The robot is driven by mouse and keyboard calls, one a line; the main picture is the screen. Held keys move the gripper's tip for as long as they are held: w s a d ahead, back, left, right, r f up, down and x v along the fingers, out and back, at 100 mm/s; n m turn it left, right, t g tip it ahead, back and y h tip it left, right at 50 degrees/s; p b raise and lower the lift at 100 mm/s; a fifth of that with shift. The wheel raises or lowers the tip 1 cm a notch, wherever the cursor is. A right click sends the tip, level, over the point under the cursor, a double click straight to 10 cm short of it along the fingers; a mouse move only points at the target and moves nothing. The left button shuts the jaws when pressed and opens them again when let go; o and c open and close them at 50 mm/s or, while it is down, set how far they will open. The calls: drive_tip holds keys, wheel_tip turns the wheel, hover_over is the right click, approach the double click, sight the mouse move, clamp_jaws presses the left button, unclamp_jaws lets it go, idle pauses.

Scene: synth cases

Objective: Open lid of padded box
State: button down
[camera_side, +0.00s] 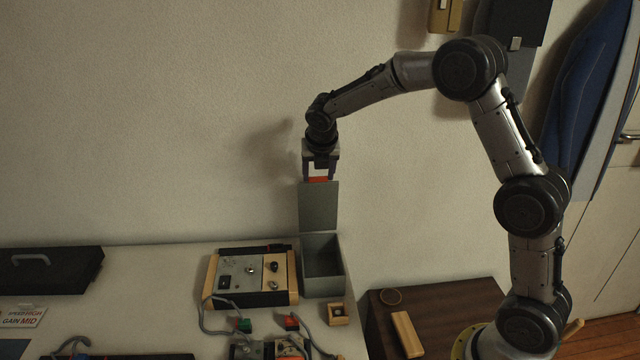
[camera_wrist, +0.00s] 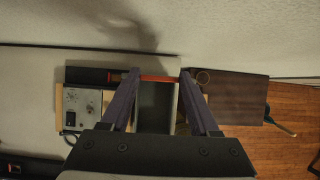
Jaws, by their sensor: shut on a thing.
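The grey padded box (camera_side: 338,284) stands at the right end of the light table, its dark inside showing. Its grey lid (camera_side: 318,207) stands about upright at the back of the box, with an orange-red strip (camera_side: 318,179) along its top edge. My gripper (camera_side: 320,175) points down over the lid and is shut on it, with the strip between its fingers. In the wrist view, the purple fingers of my gripper (camera_wrist: 159,76) sit at the two ends of the strip (camera_wrist: 160,79). The open box (camera_wrist: 155,110) shows between them. The lid's hinge is hard to make out.
A control panel with wooden sides (camera_side: 251,277) stands just left of the box. A small wooden block (camera_side: 338,314) and cables lie in front. A black case (camera_side: 45,270) is far left. A lower dark brown table (camera_side: 440,305) is at right. The wall is close behind.

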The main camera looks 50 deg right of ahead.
drive_tip(key=shift+w+d+r, duration=0.3)
drive_tip(key=shift+w+d, duration=0.6)
drive_tip(key=shift+w, duration=0.05)
drive_tip(key=c, duration=0.5)
unclamp_jaws()
drive_tip(key=shift+r, duration=0.1)
drive_tip(key=o, duration=0.4)
drive_tip(key=shift+f, duration=0.25)
drive_tip(key=v, duration=1.4)
